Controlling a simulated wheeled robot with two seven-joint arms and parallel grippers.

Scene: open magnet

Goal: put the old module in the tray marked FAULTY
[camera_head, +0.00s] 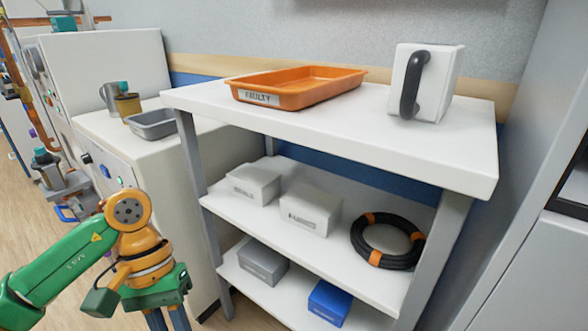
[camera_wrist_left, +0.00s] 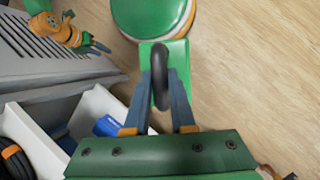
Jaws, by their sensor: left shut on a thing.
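The orange tray (camera_head: 300,86) with a label reading FAULTY lies empty on the top of the white shelf unit. My left gripper (camera_head: 168,322) is in the lower left of the head view, below and left of the tray, with its fingertips cut off by the frame. In the left wrist view my left gripper (camera_wrist_left: 158,122) is shut on a dark looped handle (camera_wrist_left: 160,88), apparently that of the old module. A green face (camera_wrist_left: 151,52) shows beyond the handle; the rest of the held thing is unclear. My right gripper (camera_wrist_left: 92,45) shows small in the left wrist view.
A white box (camera_head: 441,82) with a black handle stands on the top shelf, right of the tray. White boxes (camera_head: 310,210), a black cable coil (camera_head: 387,240), a grey box (camera_head: 263,262) and a blue box (camera_head: 329,303) fill lower shelves. A grey bin (camera_head: 152,125) sits left.

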